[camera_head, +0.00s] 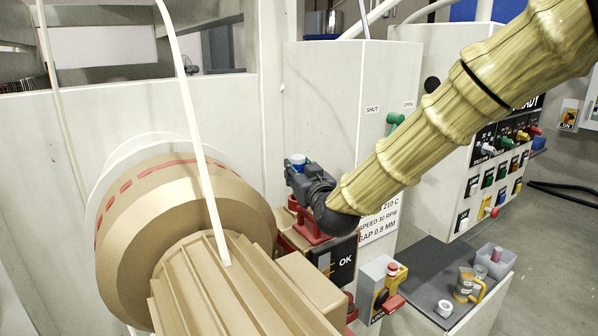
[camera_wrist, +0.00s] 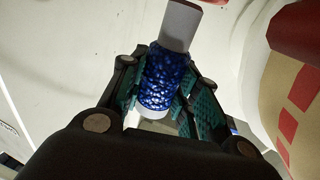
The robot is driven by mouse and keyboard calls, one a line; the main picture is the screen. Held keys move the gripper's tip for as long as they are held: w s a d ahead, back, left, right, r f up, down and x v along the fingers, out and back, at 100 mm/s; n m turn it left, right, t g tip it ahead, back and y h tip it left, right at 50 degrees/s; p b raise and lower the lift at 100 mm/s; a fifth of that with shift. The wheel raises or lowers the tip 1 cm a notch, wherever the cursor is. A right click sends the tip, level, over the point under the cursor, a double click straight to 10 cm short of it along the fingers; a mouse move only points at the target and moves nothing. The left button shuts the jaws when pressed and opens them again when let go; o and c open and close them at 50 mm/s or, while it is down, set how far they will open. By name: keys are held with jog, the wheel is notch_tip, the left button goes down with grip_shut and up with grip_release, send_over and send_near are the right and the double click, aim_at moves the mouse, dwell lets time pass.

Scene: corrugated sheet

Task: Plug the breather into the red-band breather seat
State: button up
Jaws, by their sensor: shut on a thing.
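The breather (camera_wrist: 163,78) has a blue, bumpy body, a grey cylindrical end and a whitish other end. In the wrist view it stands between the teal pads of my gripper (camera_wrist: 165,88), which is shut on its blue body. In the head view my dark gripper (camera_head: 300,172) is right of the large tan drum, with a small blue-and-white part of the breather (camera_head: 298,158) showing at its tip. I cannot make out the red-band breather seat for certain in either view.
The large tan drum (camera_head: 135,240) with red dashes stands close left of my gripper; its edge also shows in the wrist view (camera_wrist: 300,125). Red brackets (camera_head: 305,226) lie just below my gripper. A grey shelf (camera_head: 425,270) holds a mug (camera_head: 466,288) and a clear bin (camera_head: 495,262).

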jog(key=shift+f+b, duration=1.05)
dwell(0.7)
jog(key=o, duration=1.1)
jog(key=shift+o, duration=0.2)
notch_tip(320, 180, up, 10)
jog(key=shift+f+b, duration=0.1)
jog(key=shift+b, duration=0.25)
